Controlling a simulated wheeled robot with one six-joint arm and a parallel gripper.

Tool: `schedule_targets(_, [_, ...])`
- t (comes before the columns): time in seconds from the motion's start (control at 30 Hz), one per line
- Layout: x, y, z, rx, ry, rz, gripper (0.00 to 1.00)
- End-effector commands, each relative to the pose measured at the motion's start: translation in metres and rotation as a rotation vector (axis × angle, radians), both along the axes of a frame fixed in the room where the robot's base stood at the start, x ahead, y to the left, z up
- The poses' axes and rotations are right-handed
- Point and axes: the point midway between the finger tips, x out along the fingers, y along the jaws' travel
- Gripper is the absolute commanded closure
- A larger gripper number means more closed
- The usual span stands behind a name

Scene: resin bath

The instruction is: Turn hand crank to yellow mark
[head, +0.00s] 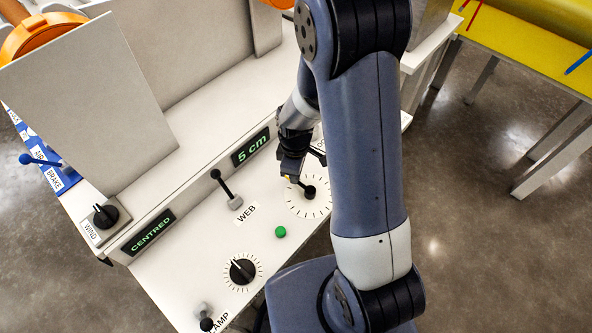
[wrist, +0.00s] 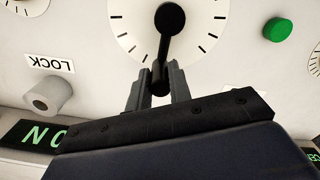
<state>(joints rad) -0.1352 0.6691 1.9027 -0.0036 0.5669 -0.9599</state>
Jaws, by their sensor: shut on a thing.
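The hand crank (head: 308,191) is a black arm on a round white dial (head: 321,208) with black tick marks, on the sloping panel. In the wrist view the crank (wrist: 170,24) runs from its hub at the top down to a knob end between the two fingers. My gripper (head: 291,177) is shut on that end; the fingers also show on either side of it in the wrist view (wrist: 159,78). A small yellow patch (head: 288,179) shows by the fingertips in the head view; I cannot tell if it is the mark. My arm hides part of the dial's surroundings.
On the panel are a WEB lever (head: 224,187), a green button (head: 280,232), a black knob (head: 242,271) and a "5 cm" display (head: 250,147). A LOCK peg (wrist: 48,95) stands beside the dial. A yellow table (head: 530,40) is at the upper right.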

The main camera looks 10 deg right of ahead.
Motion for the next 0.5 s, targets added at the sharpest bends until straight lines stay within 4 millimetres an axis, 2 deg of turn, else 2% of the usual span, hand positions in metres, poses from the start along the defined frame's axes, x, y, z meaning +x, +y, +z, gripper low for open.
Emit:
schedule_targets(0.27, [0.0005,-0.0001,0.0004,-0.001,-0.002,0.001,1.00])
schedule_targets(0.3, [0.0005,-0.0001,0.0004,-0.001,-0.002,0.000,0.77])
schedule_targets(0.5, [0.0004,-0.0002,0.0003,0.000,-0.001,0.000,0.61])
